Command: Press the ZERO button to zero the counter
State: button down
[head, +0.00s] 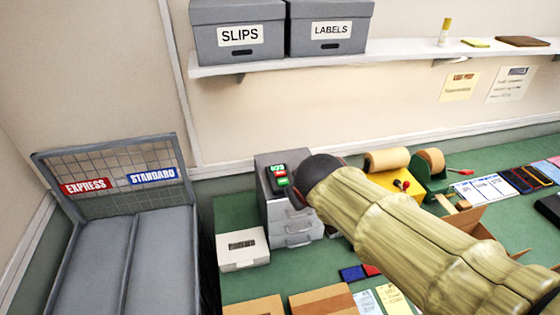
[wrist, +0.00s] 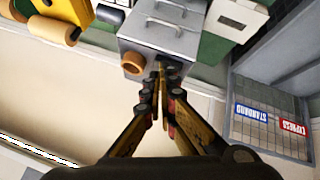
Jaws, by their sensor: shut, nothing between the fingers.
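A small dark device (head: 278,178) with green and red patches sits on top of a grey drawer cabinet (head: 290,222) in the head view. It looks like the counter, but I cannot read a ZERO label on it. In the wrist view my gripper (wrist: 164,72) is shut and empty. Its fingertips overlap the near edge of the grey cabinet (wrist: 185,42), next to a brown round piece (wrist: 133,63). The device does not show clearly there, and I cannot tell whether the fingertips touch anything.
A white box (head: 242,256) with a dark panel stands left of the cabinet. A wire rack marked EXPRESS and STANDARD (head: 108,180) is at far left. A tape dispenser (head: 392,165) stands right of the cabinet, partly behind my arm. Cardboard boxes (head: 322,300) lie in front.

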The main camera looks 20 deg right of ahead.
jog(key=w+d+r+n+t+p, duration=0.1)
jog(key=w+d+r+n+p, duration=0.2)
jog(key=w, duration=0.4)
jog(key=w+d+r+t+p, duration=0.1)
jog(key=w+d+r+p, duration=0.1)
jog(key=w+p, duration=0.35)
jog(key=n+y+p, duration=0.3)
jog(key=n+p, duration=0.2)
jog(key=p, duration=0.3)
send_over(278, 174)
notch_tip(278, 174, down, 4)
jog(key=f, duration=0.1)
jog(key=shift+r, duration=0.25)
jog(key=shift+f+b, duration=0.15)
jog(key=shift+b, duration=0.2)
notch_tip(278, 174, down, 7)
jog(key=b, duration=0.7)
jog(key=shift+f+b, duration=0.2)
jog(key=shift+b, duration=0.2)
jog(key=shift+f+b, duration=0.45)
jog(key=shift+f, duration=0.05)
jog(key=shift+f, duration=0.15)
jog(key=shift+f, duration=0.3)
